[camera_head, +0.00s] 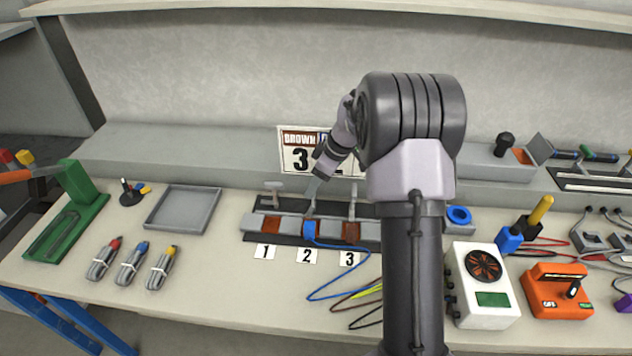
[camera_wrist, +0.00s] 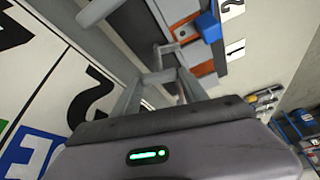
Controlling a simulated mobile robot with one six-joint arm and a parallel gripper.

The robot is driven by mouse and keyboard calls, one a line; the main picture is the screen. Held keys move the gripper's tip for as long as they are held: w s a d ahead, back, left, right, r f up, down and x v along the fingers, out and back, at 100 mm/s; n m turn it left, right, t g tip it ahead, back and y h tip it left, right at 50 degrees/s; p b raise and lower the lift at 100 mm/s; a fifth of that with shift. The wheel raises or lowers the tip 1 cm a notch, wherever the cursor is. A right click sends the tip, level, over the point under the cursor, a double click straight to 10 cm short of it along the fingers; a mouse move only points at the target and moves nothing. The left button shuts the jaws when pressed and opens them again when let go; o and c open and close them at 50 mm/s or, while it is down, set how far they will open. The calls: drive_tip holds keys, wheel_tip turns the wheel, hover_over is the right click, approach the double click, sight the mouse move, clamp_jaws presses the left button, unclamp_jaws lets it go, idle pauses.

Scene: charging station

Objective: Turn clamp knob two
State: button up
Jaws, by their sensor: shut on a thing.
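The grey clamp bar (camera_head: 260,223) lies on the bench with number cards 1, 2 and 3 in front of it. My gripper (camera_head: 317,180) reaches down from behind the bar at position two, shut on clamp knob two, which it largely hides. In the wrist view, grey metal (camera_wrist: 166,76) shows between the fingertips. A blue block (camera_head: 309,229) with a blue wire sits at position two. It also shows in the wrist view (camera_wrist: 208,26). Knob one (camera_head: 273,187) and knob three (camera_head: 352,188) are T-shaped and stand free on either side.
A sign (camera_head: 300,158) reading BROWN 3 stands close behind my gripper, partly hidden by my arm. A grey tray (camera_head: 183,209) and several cable bundles (camera_head: 130,263) lie left. A white fan box (camera_head: 482,285) and an orange box (camera_head: 557,292) stand right. Loose wires lie in front of the bar.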

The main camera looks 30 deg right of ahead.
drive_tip(key=shift+n, duration=0.3)
drive_tip(key=o, duration=1.4)
drive_tip(key=shift+r, duration=0.1)
drive_tip(key=p+v, duration=0.6)
drive_tip(key=v, duration=1.1)
drive_tip(key=shift+w+d+r+p, duration=0.1)
drive_tip(key=shift+d+p, duration=0.15)
drive_tip(key=shift+p, duration=0.05)
drive_tip(key=shift+c, duration=0.3)
